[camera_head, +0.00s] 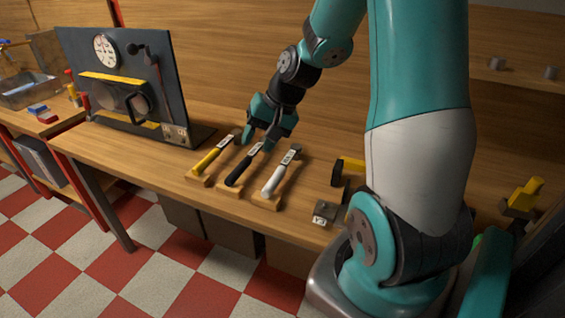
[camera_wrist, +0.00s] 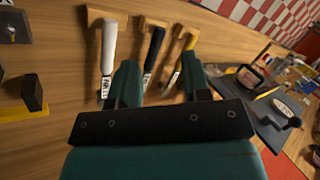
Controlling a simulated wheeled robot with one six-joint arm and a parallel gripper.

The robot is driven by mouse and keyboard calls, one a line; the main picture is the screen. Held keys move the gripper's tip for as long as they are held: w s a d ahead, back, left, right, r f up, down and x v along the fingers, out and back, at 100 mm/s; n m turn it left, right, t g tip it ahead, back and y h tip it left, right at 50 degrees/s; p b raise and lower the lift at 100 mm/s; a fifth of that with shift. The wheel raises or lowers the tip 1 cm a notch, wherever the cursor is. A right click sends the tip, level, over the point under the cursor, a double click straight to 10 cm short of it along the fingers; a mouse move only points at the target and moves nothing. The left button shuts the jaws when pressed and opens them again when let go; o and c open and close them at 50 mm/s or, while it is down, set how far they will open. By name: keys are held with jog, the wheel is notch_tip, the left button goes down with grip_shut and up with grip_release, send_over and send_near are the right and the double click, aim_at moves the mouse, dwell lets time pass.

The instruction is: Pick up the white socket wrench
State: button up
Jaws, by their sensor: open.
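The white socket wrench (camera_head: 278,173) is the rightmost of three wrenches in the head view, lying on a small wooden holder on the bench. In the wrist view the white wrench (camera_wrist: 108,52) lies at the left, its handle toward the top. My gripper (camera_head: 261,142) is over the far end of the black wrench (camera_head: 245,168), left of the white one. In the wrist view my gripper (camera_wrist: 160,85) is open, and the black wrench (camera_wrist: 153,50) shows between its fingers. The white wrench lies outside the left finger. Nothing is held.
A yellow wrench (camera_head: 212,157) lies left of the black one. A dark upright panel (camera_head: 125,85) with a gauge stands at the back left. A yellow-and-black object (camera_head: 346,168) and a small metal block (camera_head: 325,211) lie to the right. Bare wood shows between the white wrench and these.

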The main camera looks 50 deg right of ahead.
aim_at(280, 172)
jog(key=s+d+f+m+t+h, duration=0.1)
jog(key=d+f+m, duration=0.2)
jog(key=d, duration=0.4)
jog(key=s+d+f+m+h, duration=0.1)
jog(key=s+d+f+m, duration=0.15)
jog(key=d, duration=0.45)
jog(key=shift+m, duration=0.45)
jog(key=p+x, duration=0.1)
jog(key=x, duration=0.4)
jog(key=w+p+x, duration=0.1)
jog(key=p+x, duration=0.1)
jog(key=x, duration=0.4)
jog(key=shift+w+d, duration=0.15)
jog(key=shift+s+a+p+x, duration=0.1)
jog(key=shift+a+p+x, duration=0.15)
jog(key=shift+x, duration=0.7)
jog(key=shift+s+a+p+x, duration=0.1)
jog(key=shift+p+x, duration=0.25)
jog(key=shift+x, duration=0.6)
jog(key=shift+s+a+p+x, duration=0.1)
jog(key=shift+a+p+x, duration=0.15)
jog(key=shift+x, duration=0.65)
jog(key=shift+w+d, duration=0.1)
jog(key=c, duration=0.8)
jog(key=shift+o, duration=0.2)
